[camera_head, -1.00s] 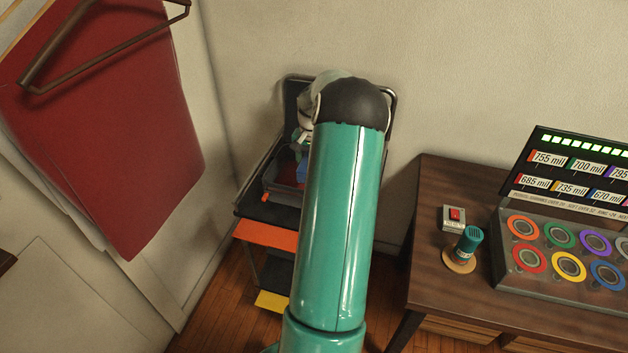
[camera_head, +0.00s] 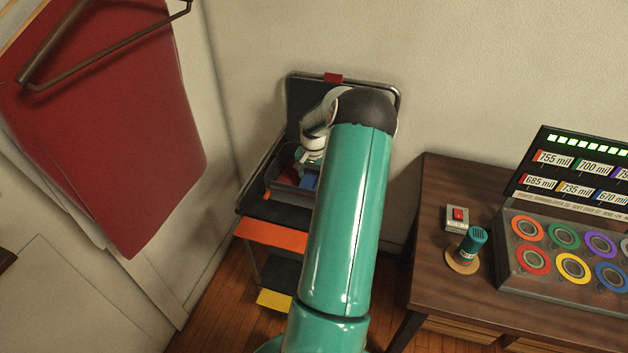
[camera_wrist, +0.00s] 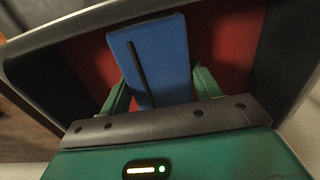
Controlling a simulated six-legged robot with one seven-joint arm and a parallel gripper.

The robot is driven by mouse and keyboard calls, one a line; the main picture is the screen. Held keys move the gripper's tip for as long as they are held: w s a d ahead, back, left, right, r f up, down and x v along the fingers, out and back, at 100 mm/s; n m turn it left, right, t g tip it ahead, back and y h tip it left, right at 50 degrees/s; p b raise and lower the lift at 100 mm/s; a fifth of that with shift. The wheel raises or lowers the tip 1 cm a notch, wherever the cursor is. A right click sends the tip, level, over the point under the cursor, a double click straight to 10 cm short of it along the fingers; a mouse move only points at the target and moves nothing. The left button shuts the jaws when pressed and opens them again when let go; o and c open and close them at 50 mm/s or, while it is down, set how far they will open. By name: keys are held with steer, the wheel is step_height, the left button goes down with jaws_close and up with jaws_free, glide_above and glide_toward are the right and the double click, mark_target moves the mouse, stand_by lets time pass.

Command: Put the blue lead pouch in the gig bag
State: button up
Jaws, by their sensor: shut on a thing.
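The blue lead pouch (camera_wrist: 160,55) is a flat blue block with a dark slot, between the two green fingers of my gripper (camera_wrist: 158,80) in the wrist view. My gripper is shut on it. A small part of the pouch (camera_head: 309,180) shows in the head view beside my arm. The open dark container with a red lining, which I take as the gig bag (camera_head: 287,191), lies under the gripper. Its dark wall also shows in the wrist view (camera_wrist: 60,75). The pouch is over the red lining; whether it touches the bottom I cannot tell. My forearm hides the container's right side.
The container stands on a small cart with an orange front (camera_head: 270,236) and a dark raised back panel (camera_head: 304,92) against the wall. A red sheet (camera_head: 110,140) hangs at left.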

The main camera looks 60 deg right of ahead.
mark_target(314, 176)
steer(key=shift+f, duration=0.65)
steer(key=shift+f, duration=0.15)
steer(key=o, duration=1)
steer(key=shift+o, duration=0.2)
step_height(314, 176, up, 12)
steer(key=shift+w, duration=0.1)
